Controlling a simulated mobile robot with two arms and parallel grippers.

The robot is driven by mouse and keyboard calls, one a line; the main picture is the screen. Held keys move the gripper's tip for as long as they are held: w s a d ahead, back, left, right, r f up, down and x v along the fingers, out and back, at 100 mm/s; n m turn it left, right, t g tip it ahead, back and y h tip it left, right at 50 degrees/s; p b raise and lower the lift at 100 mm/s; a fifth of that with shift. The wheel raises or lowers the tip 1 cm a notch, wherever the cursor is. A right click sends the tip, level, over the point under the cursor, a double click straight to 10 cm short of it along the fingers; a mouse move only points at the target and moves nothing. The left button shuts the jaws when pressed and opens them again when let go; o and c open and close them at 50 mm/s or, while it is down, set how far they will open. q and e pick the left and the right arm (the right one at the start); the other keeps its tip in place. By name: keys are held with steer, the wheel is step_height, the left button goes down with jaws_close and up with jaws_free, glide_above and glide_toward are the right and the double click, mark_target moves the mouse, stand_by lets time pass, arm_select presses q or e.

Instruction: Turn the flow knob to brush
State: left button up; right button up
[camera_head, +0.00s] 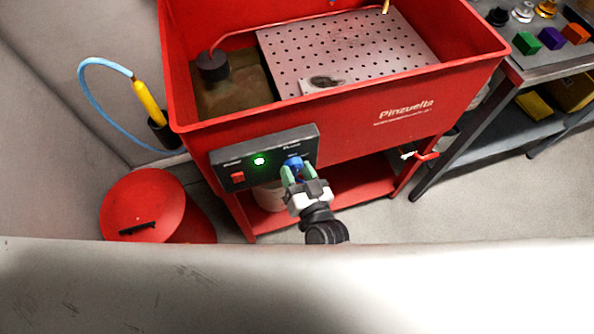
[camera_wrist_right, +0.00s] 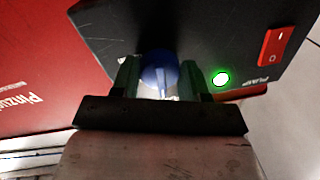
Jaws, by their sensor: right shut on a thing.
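The blue flow knob (camera_head: 293,162) sits on the right half of the dark control panel (camera_head: 222,158), on the front of the red parts washer. My right gripper (camera_head: 297,174) is at the panel with its green fingers shut on the knob. In the right wrist view the blue knob (camera_wrist_right: 159,72) lies between the two fingers of the right gripper (camera_wrist_right: 158,80). A white line shows on the knob there. The labels around the knob are mostly hidden or too small to read. My left gripper is in neither view.
On the panel, a green lamp (camera_head: 259,161) is lit beside a red pump switch (camera_head: 237,177). A red lidded bin (camera_head: 160,205) stands at the left. A yellow-handled brush (camera_head: 149,103) on a blue hose stands in a black holder. A shelf table (camera_head: 548,72) stands at the right.

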steer(key=m+b, duration=0.1)
steer(key=m, duration=0.5)
steer(key=m+b, duration=0.1)
steer(key=m, duration=0.2)
steer(key=m+b, duration=0.1)
steer(key=m, duration=0.2)
steer(key=shift+a+t+h, duration=0.15)
steer(key=shift+t+h, duration=0.25)
steer(key=m+b, duration=0.1)
steer(key=m, duration=0.5)
steer(key=shift+h+b, duration=0.3)
steer(key=m+b, duration=0.1)
steer(key=m, duration=0.5)
steer(key=shift+r+h+b, duration=0.15)
steer(key=shift+h+b, duration=0.15)
steer(key=shift+s, duration=0.1)
steer(key=o, duration=0.9)
steer(key=b+v, duration=0.1)
steer(key=v, duration=0.9)
steer(key=shift+s+b, duration=0.3)
steer(key=shift+s, duration=0.1)
